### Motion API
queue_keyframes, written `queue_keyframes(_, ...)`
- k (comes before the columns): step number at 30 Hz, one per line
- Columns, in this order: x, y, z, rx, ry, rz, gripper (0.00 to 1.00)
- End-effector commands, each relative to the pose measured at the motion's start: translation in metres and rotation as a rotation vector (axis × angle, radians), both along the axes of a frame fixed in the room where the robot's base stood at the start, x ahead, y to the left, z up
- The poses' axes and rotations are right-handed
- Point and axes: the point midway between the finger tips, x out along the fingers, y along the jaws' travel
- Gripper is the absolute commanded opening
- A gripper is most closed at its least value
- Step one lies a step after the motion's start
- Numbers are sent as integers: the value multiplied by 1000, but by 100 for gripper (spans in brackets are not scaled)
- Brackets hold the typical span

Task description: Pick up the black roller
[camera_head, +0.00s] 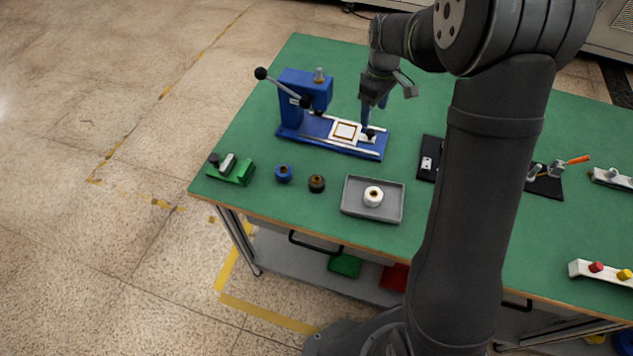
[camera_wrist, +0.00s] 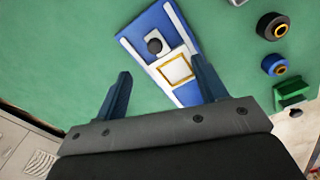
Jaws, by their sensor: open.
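The black roller (camera_head: 316,183), a short dark cylinder with a brownish core, stands on the green table near its front edge. It also shows in the wrist view (camera_wrist: 272,26) at the upper right. My gripper (camera_head: 370,108) is over the sliding plate of the blue press, behind and to the right of the roller. In the wrist view my gripper (camera_wrist: 162,66) has its two blue fingers wide apart with nothing held between them. The black roller lies well outside the fingers.
A blue roller (camera_head: 284,173) stands left of the black one. A grey tray (camera_head: 351,208) with a white roller (camera_head: 373,196) is to its right. The blue press (camera_head: 304,88) with its lever is behind. A green fixture (camera_head: 238,174) is at the left edge.

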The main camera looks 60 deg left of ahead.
Motion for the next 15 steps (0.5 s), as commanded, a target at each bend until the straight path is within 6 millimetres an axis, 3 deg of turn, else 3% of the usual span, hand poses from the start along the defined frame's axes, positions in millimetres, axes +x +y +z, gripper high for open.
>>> queue_keyframes(4,-27,-1,13,3,-1,-38,65)
queue_keyframes(12,-143,-29,63,4,0,-265,65)
queue_keyframes(15,-172,-42,74,3,0,-335,65)
